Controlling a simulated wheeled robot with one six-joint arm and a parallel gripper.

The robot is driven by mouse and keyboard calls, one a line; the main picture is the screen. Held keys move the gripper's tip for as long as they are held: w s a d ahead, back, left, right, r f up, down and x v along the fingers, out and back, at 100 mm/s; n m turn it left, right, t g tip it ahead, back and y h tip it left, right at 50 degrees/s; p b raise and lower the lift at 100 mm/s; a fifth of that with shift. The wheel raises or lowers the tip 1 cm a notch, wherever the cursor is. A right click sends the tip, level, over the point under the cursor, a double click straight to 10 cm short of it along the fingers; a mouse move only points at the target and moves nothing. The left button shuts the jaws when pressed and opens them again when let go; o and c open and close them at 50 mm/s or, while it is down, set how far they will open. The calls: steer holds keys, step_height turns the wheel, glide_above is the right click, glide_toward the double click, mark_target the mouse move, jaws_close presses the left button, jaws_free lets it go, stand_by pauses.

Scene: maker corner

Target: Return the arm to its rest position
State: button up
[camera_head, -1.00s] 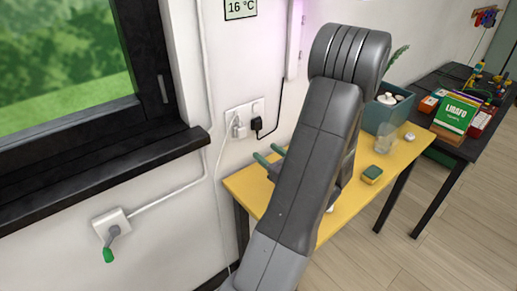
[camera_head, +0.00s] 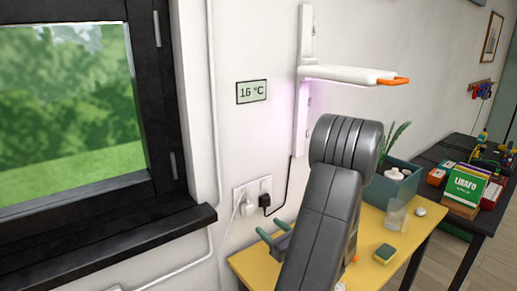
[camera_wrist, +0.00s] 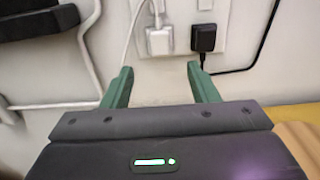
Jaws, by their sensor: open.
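My gripper (camera_head: 272,238) shows its two green fingers at the left end of the yellow table in the head view, partly hidden behind my grey arm. In the wrist view the green fingers of my gripper (camera_wrist: 158,85) stand apart with nothing between them. They point toward the wall, below a white plug (camera_wrist: 159,40) and a black plug (camera_wrist: 204,38) in the sockets. My arm is folded upright in the middle of the head view and hides part of the table.
The yellow table (camera_head: 408,248) holds a sponge (camera_head: 384,253), a glass (camera_head: 396,217) and a teal planter box (camera_head: 392,184). A white wall lamp (camera_head: 350,74) juts out above. A black window sill (camera_head: 110,245) is at left. A dark table (camera_head: 452,222) stands at right.

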steer(key=p+x, duration=0.1)
steer(key=x, duration=0.8)
steer(key=shift+w+a+p, duration=0.15)
steer(key=shift+w+p, duration=0.05)
steer(key=shift+p, duration=0.2)
steer(key=b, duration=0.3)
glide_toward(250, 211)
steer(key=p+x, duration=0.3)
steer(key=x, duration=0.5)
steer(key=shift+w+a+r, duration=0.1)
steer(key=shift+w+a, duration=0.05)
steer(key=shift+s+d+p, duration=0.3)
steer(key=shift+s+d, duration=0.05)
steer(key=shift+r+p, duration=0.1)
steer(key=shift+p, duration=0.4)
steer(key=shift+f, duration=0.25)
